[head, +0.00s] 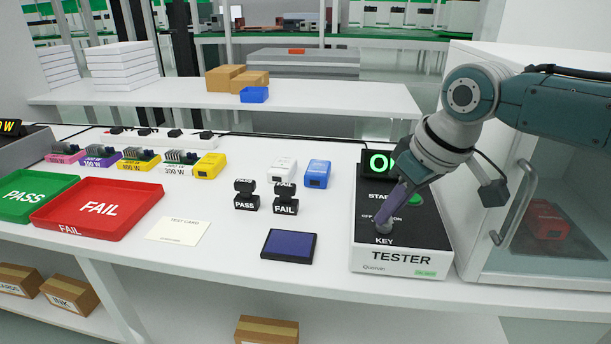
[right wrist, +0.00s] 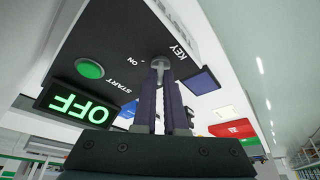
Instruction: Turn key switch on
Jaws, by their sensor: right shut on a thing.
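The tester (head: 357,262) is a white box with a black top panel, at the right of the table. Its key switch (head: 383,231) sits at the front of the panel above the word KEY. In the right wrist view the silver key (right wrist: 160,63) shows between the fingertips. My right gripper (head: 386,224), with long purple fingers, is shut on the key from above. The display (right wrist: 78,106) reads OFF in green in the right wrist view. A green START button (right wrist: 90,68) is on the panel, and ON is printed near the key. My left gripper is not in view.
A glass-walled cabinet (head: 480,262) with a handle stands right of the tester, with a red device inside. Left are a dark blue pad (head: 288,245), PASS and FAIL stamps (head: 285,206), a test card (head: 178,229), a red FAIL tray (head: 55,222) and a green PASS tray (head: 30,178).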

